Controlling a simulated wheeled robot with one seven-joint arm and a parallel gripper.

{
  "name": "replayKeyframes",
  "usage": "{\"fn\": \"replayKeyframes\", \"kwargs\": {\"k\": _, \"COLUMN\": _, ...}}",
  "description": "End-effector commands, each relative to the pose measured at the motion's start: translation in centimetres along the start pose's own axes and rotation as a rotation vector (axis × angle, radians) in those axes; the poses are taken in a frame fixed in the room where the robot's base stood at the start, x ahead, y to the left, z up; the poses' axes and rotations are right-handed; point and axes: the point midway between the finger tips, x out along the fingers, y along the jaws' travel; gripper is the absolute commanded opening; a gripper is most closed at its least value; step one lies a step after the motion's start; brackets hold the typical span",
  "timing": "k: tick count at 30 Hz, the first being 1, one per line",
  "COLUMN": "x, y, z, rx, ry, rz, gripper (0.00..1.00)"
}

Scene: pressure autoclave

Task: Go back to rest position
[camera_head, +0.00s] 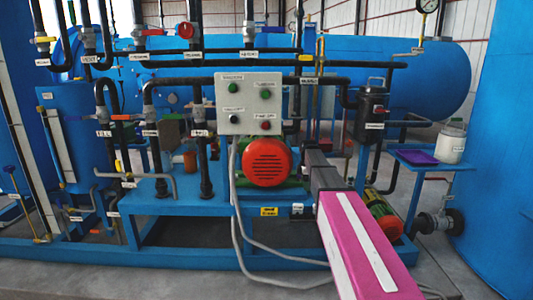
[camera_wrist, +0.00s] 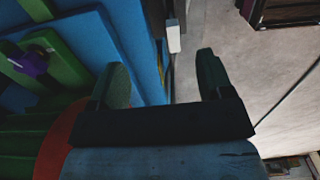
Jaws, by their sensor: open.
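In the wrist view my gripper (camera_wrist: 161,75) is open, with its two dark fingers wide apart and nothing held between them. Behind the gap show the edge of a blue frame (camera_wrist: 140,45) and the pale floor (camera_wrist: 270,70). In the head view my pink and white arm reaches from the bottom right toward the machine; the fingers cannot be made out there. A grey control box (camera_head: 249,103) with green and red buttons stands left of the arm's far end. The red motor end (camera_head: 267,162) lies just below the box.
Black labelled pipes (camera_head: 205,165) and a large blue tank (camera_head: 430,80) fill the back. A side shelf at right holds a white container (camera_head: 452,143) and a purple tray (camera_head: 416,157). A blue base frame (camera_head: 190,207) runs low across. Grey cables hang from the box to the floor.

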Motion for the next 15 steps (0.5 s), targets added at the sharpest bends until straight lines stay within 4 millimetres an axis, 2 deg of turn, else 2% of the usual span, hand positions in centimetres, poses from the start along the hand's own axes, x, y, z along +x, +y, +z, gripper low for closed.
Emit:
{"fn": "replayKeyframes", "kwargs": {"k": 1, "x": 0.9, "y": -1.5, "z": 0.0, "rx": 0.044, "ry": 0.000, "rz": -0.001, "gripper": 0.73}}
{"fn": "replayKeyframes", "kwargs": {"k": 5, "x": 3.4, "y": -4.5, "z": 0.0, "rx": 0.191, "ry": 0.000, "rz": -0.002, "gripper": 0.73}}
{"fn": "replayKeyframes", "kwargs": {"k": 8, "x": 5.8, "y": -7.8, "z": -0.1, "rx": 0.344, "ry": 0.000, "rz": -0.002, "gripper": 0.73}}
{"fn": "replayKeyframes", "kwargs": {"k": 15, "x": 12.2, "y": -18.2, "z": -0.2, "rx": 0.840, "ry": -0.001, "rz": -0.001, "gripper": 0.73}}
